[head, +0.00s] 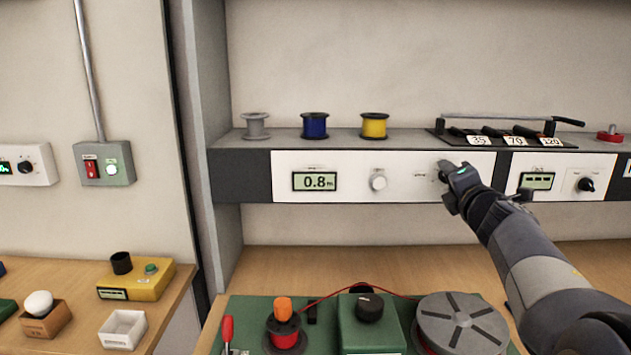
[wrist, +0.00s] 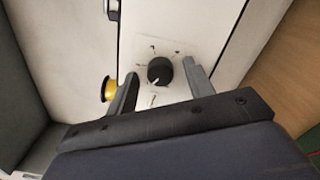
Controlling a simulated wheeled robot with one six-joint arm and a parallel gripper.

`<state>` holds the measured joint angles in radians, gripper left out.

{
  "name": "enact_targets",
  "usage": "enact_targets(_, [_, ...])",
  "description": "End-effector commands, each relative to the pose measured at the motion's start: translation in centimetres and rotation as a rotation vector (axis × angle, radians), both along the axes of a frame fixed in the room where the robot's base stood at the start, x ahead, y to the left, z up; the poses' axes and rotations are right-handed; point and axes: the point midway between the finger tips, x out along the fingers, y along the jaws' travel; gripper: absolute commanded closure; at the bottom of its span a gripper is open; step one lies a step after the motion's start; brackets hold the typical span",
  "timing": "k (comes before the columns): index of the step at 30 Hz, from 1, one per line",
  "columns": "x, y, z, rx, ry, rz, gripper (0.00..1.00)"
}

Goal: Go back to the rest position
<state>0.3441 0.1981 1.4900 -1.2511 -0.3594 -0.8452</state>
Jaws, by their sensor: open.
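My gripper (head: 447,172) is at the white front panel of the shelf, at its right part, with my arm reaching in from the lower right. In the wrist view my gripper (wrist: 160,85) is open, one finger on each side of a black knob (wrist: 160,71) with a white pointer mark. I cannot tell whether the fingers touch the knob. In the head view the knob (head: 443,177) is mostly hidden by my gripper. The display (head: 315,181) on the same panel reads 0.8, and a silver knob (head: 378,181) sits between it and my gripper.
Grey, blue (head: 315,126) and yellow (head: 374,126) spools stand on the shelf. A rack with labelled tools (head: 508,138) is above my gripper. Below, a green machine (head: 372,325) holds a red wire spool (head: 286,333) and a grey disc (head: 462,322). Free room lies in front of the panel.

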Motion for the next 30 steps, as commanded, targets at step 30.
enact_targets(30, [-9.9,0.0,-0.2,-0.018,0.003,0.003,0.50])
